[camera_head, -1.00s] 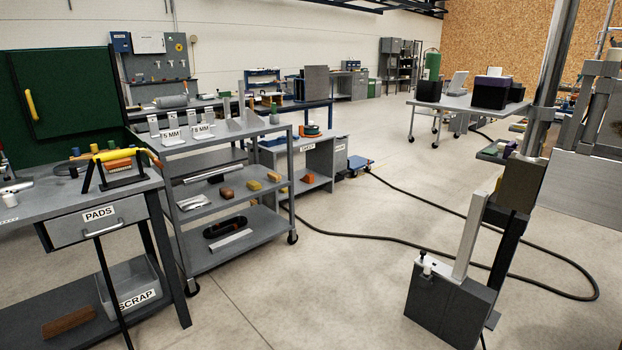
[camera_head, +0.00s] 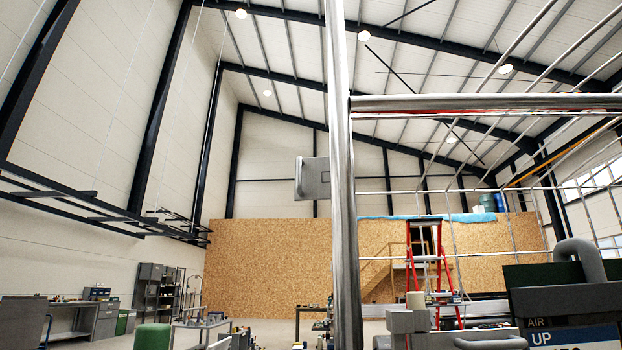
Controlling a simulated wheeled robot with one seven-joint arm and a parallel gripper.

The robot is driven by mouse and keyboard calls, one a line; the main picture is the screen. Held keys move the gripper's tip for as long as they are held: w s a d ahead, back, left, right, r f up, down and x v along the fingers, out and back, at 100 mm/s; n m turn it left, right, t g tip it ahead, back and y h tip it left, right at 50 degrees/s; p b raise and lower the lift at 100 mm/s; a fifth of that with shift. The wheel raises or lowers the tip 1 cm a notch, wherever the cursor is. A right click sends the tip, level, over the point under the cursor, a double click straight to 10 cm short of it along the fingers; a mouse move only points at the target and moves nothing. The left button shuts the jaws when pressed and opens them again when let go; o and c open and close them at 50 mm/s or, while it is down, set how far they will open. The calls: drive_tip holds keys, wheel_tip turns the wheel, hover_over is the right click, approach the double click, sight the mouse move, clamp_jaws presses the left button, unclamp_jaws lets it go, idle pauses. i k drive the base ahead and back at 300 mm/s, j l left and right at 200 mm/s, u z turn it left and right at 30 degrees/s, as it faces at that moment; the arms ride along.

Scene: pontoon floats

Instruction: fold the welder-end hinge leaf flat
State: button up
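I cannot make out a welder or a hinge leaf in this view. A small grey plate (camera_head: 312,178) with a rounded slot or handle shape juts left from behind a chrome post (camera_head: 342,200); I cannot tell what it is. My gripper is not in view.
A red stepladder (camera_head: 428,270) stands before a chipboard wall (camera_head: 265,265). A dark panel with "AIR" and "UP" labels (camera_head: 560,330) and a grey curved pipe (camera_head: 583,258) are near at lower right. Shelves (camera_head: 152,290), a bench (camera_head: 70,318) and a green cylinder (camera_head: 153,336) are lower left. Little floor shows.

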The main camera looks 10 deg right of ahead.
sight(312, 175)
drive_tip(key=i+j, duration=0.15)
drive_tip(key=j, duration=0.25)
drive_tip(key=i+j+z, duration=0.15)
drive_tip(key=j, duration=0.65)
drive_tip(key=i+j+z, duration=0.1)
drive_tip(key=j, duration=0.35)
drive_tip(key=i, duration=0.1)
